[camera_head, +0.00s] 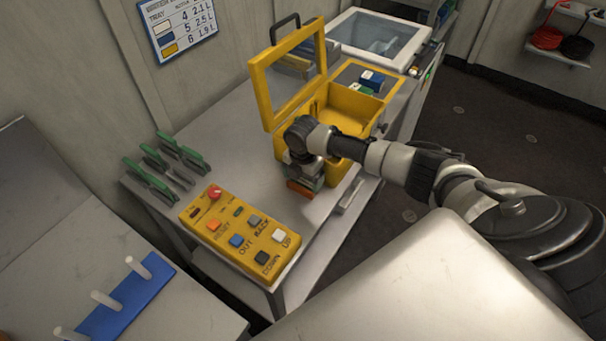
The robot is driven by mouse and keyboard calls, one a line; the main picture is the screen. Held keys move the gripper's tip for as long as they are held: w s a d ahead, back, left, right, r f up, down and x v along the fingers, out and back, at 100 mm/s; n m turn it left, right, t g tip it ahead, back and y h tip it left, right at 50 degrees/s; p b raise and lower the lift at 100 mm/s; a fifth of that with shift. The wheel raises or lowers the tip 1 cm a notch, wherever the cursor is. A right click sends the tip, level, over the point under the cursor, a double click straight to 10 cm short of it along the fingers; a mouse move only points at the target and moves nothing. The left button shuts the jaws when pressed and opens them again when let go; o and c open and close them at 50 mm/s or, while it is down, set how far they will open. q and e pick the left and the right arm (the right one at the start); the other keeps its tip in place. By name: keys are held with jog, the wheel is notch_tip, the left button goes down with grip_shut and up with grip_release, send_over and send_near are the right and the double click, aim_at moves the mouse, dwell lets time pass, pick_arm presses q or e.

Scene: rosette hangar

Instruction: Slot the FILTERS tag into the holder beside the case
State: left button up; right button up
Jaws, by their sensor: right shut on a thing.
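The yellow case (355,102) stands on the grey bench with its windowed lid (291,73) raised. My right gripper (303,184) points down in front of the case, at its near left corner. A small grey slotted bar (349,196), possibly the holder, lies on the bench to the right of the gripper, by the case. My left gripper is out of view.
A yellow button panel (240,232) and green-handled tools (168,160) occupy the bench's left side. Blue and white boxes (371,80) sit at the case's back right. A blue peg board (127,302) is at lower left.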

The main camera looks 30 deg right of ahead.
jog(key=shift+f, duration=0.1)
dwell(0.7)
jog(key=o, duration=0.7)
notch_tip(320, 180, up, 8)
jog(key=p, duration=0.7)
jog(key=shift+r+p, duration=1.1)
jog(key=shift+r, duration=0.25)
notch_tip(320, 180, up, 5)
jog(key=shift+r, duration=0.2)
